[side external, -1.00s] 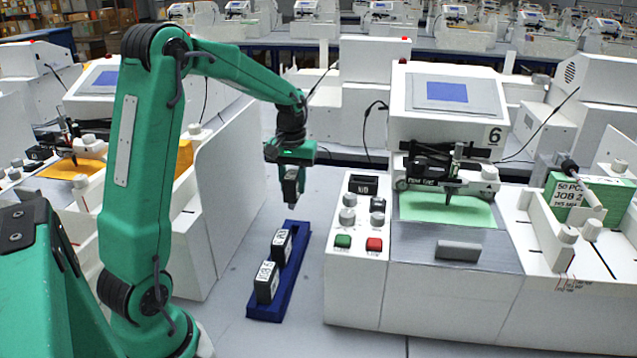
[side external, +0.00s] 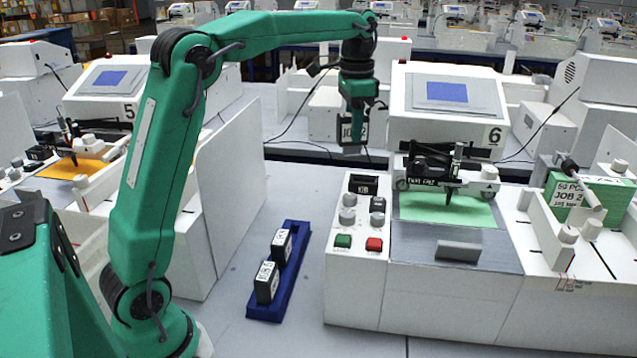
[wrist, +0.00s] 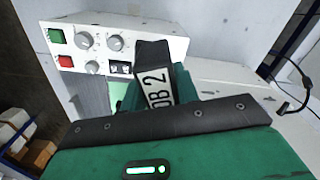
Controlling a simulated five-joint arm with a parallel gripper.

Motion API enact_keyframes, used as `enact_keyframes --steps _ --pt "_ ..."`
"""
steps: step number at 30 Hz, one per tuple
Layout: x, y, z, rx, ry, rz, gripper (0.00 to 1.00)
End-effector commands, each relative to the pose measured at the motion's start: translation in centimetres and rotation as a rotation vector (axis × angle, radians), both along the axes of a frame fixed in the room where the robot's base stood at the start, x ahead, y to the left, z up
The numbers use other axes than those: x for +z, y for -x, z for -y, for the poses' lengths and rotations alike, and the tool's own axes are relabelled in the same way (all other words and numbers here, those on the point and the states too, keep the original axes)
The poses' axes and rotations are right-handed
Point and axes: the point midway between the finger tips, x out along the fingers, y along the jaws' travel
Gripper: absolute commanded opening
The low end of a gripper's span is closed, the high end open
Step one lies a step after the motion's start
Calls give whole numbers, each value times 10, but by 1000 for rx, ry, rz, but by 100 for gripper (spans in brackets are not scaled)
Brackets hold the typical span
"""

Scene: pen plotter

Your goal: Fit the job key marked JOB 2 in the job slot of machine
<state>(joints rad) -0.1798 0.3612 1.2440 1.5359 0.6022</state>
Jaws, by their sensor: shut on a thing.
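My gripper (side external: 350,143) is shut on the job key marked JOB 2 (side external: 347,130), a dark block with a white label. It holds the key in the air, above and behind the control panel of machine 6. The label also shows in the wrist view (wrist: 158,88), between the jaws. Machine 6 (side external: 440,120) has a dark job slot (side external: 362,187) at the top of its control panel. The key is above the slot and apart from it.
A blue key rack (side external: 265,312) on the table holds two other dark keys (side external: 267,283). Knobs, a green button (side external: 343,241) and a red button (side external: 374,244) sit below the slot. A white partition (side external: 225,190) stands left. The table around the rack is clear.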

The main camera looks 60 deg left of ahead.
Motion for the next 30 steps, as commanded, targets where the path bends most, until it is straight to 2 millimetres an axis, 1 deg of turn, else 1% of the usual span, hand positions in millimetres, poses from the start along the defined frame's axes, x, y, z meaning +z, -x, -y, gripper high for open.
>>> enact_keyframes --steps 1,6,9,12,22,30 --pt "10 -3 8 -64 -1 3 8" --pt "34 -5 29 -244 0 2 8" --pt "43 -5 36 -311 -1 1 8" --pt "47 -5 41 -349 0 0 8" --pt "48 -4 42 -365 0 -1 8" --pt "39 -4 42 -363 0 -1 8"
